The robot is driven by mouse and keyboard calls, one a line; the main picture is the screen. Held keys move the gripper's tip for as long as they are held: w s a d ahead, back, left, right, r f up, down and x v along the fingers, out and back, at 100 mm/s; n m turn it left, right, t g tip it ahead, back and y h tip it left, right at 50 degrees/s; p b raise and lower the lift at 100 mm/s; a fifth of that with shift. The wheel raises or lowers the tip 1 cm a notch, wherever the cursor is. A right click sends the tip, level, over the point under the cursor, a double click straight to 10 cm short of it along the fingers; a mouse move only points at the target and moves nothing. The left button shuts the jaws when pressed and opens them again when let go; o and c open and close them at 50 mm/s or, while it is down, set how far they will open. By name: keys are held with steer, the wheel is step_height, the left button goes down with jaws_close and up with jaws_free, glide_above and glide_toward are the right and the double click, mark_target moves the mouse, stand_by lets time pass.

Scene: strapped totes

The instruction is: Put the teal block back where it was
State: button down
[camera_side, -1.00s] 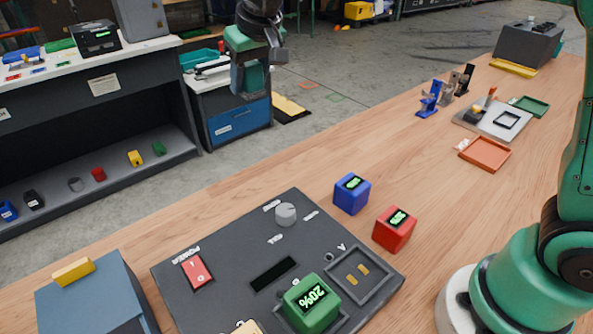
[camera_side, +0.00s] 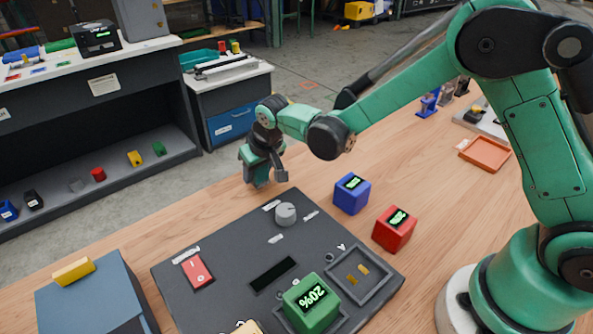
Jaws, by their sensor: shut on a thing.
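My gripper (camera_side: 264,172) hangs above the table just beyond the back edge of the dark console. It is shut on the teal block (camera_side: 257,174), which is partly hidden by the fingers. The block is apart from the console (camera_side: 232,278). A green block (camera_side: 311,303) reading 20% sits in a console socket. The socket to its right (camera_side: 382,283) is empty, with two brass contacts showing. A blue block (camera_side: 352,193) and a red block (camera_side: 394,229), both with lit displays, stand on the table right of the console.
The console carries a grey knob (camera_side: 286,213) and a red power switch (camera_side: 197,271). A blue-grey box (camera_side: 95,298) with a yellow bar stands at the left. An orange tray (camera_side: 485,153) lies at the back right.

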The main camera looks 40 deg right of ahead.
steer(key=shift+f, duration=0.6)
steer(key=shift+c, duration=1.9)
jaws_free()
steer(key=shift+f, duration=0.15)
steer(key=v, duration=1.2)
steer(key=s+d+r+t, duration=0.2)
steer(key=s+d, duration=0.6)
steer(key=s, duration=0.4)
steer(key=shift+s+t, duration=0.25)
steer(key=shift+t, duration=0.05)
